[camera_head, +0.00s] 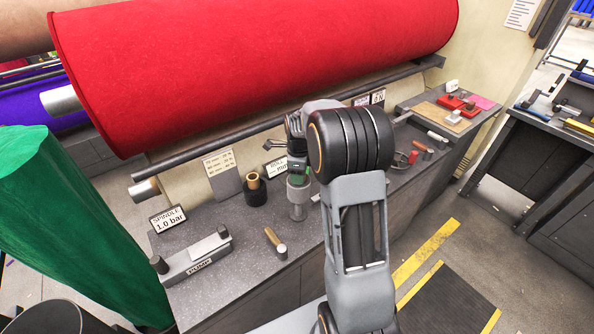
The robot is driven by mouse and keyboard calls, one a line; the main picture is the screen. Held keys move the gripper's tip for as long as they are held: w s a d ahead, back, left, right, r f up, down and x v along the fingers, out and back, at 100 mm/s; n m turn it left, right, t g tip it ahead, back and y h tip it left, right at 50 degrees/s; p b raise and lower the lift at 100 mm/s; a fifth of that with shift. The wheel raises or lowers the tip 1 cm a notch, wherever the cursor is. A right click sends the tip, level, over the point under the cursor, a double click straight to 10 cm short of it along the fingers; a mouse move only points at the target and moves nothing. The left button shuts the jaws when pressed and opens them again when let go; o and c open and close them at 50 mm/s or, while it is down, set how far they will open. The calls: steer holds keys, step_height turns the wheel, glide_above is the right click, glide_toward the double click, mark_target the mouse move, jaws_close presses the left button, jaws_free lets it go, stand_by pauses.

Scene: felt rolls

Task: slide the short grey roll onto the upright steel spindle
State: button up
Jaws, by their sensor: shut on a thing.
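My gripper (298,168) points down over the grey bench, left of my own forearm. It is shut on what looks like the short grey roll (299,190), a small upright grey cylinder right under the fingers. Green shows around the fingers at the roll's top. A paler, metallic part shows at the foot of the roll, near the bench top. I cannot tell whether this is the steel spindle or its base, nor whether the roll is around it. The fingertips are small and partly hidden.
A dark roll with a tan core (254,190) stands left of my gripper. A tan tube with a steel end (275,241) lies in front. A labelled grey block (195,256) and a spindle sign (168,218) are at left. The large red roll (240,60) hangs behind.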

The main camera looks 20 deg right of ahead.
mark_target(298, 193)
steer(key=shift+f, duration=0.15)
steer(key=shift+a+f+b, duration=0.1)
steer(key=shift+f+b, duration=1.25)
steer(key=shift+f, duration=0.4)
steer(key=shift+f, duration=0.15)
steer(key=shift+f+b, duration=1.45)
steer(key=shift+f, duration=0.45)
steer(key=shift+f+b, duration=0.7)
steer(key=shift+f, duration=0.35)
steer(key=o, duration=1.1)
steer(key=shift+r, duration=0.1)
step_height(298, 193, up, 14)
steer(key=shift+f, duration=0.2)
